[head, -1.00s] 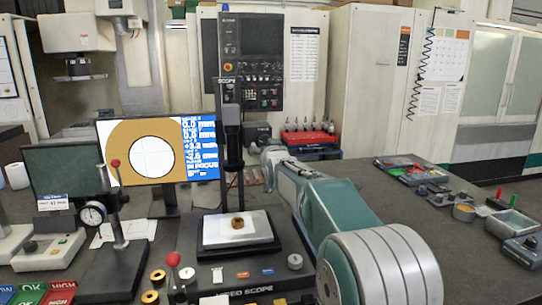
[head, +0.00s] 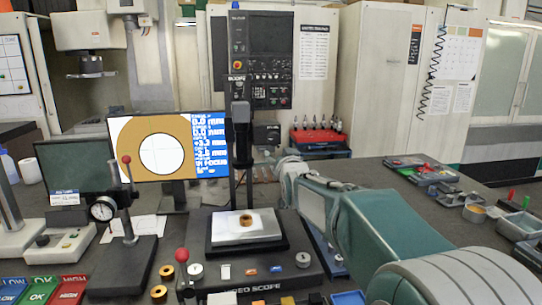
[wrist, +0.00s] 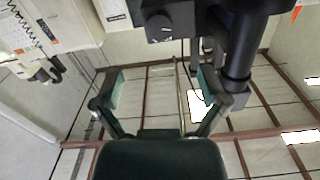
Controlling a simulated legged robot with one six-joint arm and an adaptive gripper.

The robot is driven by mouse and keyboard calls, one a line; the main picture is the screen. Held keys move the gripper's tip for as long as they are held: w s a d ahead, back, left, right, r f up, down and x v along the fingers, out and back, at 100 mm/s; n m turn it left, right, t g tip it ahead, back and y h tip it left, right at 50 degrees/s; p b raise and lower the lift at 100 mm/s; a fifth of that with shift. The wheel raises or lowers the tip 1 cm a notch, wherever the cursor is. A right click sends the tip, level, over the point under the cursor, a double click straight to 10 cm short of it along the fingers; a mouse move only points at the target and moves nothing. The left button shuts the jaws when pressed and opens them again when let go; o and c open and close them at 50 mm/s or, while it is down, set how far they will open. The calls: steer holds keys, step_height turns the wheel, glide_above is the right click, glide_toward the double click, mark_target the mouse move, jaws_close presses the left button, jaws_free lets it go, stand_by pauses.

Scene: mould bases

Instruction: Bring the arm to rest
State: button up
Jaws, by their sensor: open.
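My gripper (wrist: 160,100) shows in the wrist view with its two fingers spread apart and nothing between them. Behind it in that view are the ceiling beams and the dark underside of a machine. In the head view my teal arm reaches from the lower right toward the video scope; its far end is near the scope's column, and the fingers cannot be made out there. A brown ring-like part (head: 246,219) lies on the bright plate of the video scope (head: 262,270), apart from my arm.
A monitor (head: 168,150) shows a ring image. A dial gauge stand (head: 122,262) and coloured trays (head: 40,290) stand at the left. A red rack (head: 318,137) is behind my arm. Boxes and small tools (head: 425,171) lie on the right of the dark bench.

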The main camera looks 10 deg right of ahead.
steer(key=s+f+g, duration=0.4)
steer(key=s+f, duration=0.2)
steer(key=s, duration=0.7)
steer(key=s+f+n+g, duration=0.1)
steer(key=s+f+g, duration=0.3)
steer(key=s, duration=1)
steer(key=s+f+g, duration=0.4)
steer(key=s+f, duration=0.3)
steer(key=s, duration=0.7)
steer(key=shift+s+f, duration=0.25)
steer(key=shift+f, duration=0.05)
